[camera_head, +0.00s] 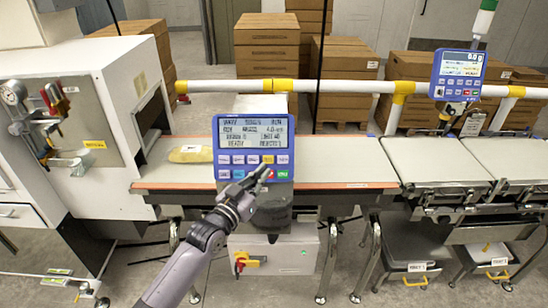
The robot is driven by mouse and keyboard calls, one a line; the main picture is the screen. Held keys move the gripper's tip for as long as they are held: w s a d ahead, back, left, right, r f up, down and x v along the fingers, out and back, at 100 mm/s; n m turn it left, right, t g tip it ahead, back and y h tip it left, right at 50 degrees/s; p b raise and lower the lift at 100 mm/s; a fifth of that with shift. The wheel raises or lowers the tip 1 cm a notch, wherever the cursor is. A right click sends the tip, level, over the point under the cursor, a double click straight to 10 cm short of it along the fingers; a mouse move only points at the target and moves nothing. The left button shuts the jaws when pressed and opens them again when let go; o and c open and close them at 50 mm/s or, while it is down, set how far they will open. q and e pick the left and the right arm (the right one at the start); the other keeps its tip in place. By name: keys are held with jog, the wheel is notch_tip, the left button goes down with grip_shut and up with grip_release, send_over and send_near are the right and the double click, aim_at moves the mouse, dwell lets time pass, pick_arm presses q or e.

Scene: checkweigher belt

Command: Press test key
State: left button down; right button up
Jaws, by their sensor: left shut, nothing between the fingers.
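The blue control panel (218,135) stands in front of the belt, with a lit text screen (252,132) above two rows of keys. The upper row has pale keys and one yellow key (268,159). The lower row has pale-blue keys at left and a green key (283,174) at right; a red key beside it is partly hidden by my fingers. The key labels are too small to read. My left gripper (264,174) is shut and empty, its tips in front of the lower right keys. Whether it touches a key I cannot tell.
A yellow bag (190,154) lies on the belt (345,171) left of the panel. A white guard rail (345,87) runs behind. A second blue display (458,75) stands at right. A white cabinet with a red lever (55,98) is at left.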

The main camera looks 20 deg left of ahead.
aim_at(265, 161)
pick_arm(q)
jog(key=r, duration=0.1)
jog(key=d+r, duration=0.1)
jog(key=r, duration=0.1)
jog(key=shift+s, duration=0.15)
jog(key=shift+a, duration=0.1)
jog(key=shift+w+a+f+b, duration=0.35)
jog(key=shift+w+f+b, duration=0.3)
jog(key=shift+w+b, duration=0.7)
jog(key=shift+w+a+f+b, duration=0.35)
jog(key=shift+w+f+b, duration=0.35)
jog(key=shift+w+b, duration=0.65)
jog(key=shift+w+a+f+b, duration=0.35)
jog(key=shift+w+f+b, duration=0.3)
jog(key=shift+w+b, duration=0.7)
jog(key=shift+s, duration=0.25)
jog(key=shift+b, duration=0.3)
jog(key=shift+w+a+f+b, duration=0.1)
jog(key=shift+w+f+b, duration=0.1)
jog(key=shift+w+b, duration=0.2)
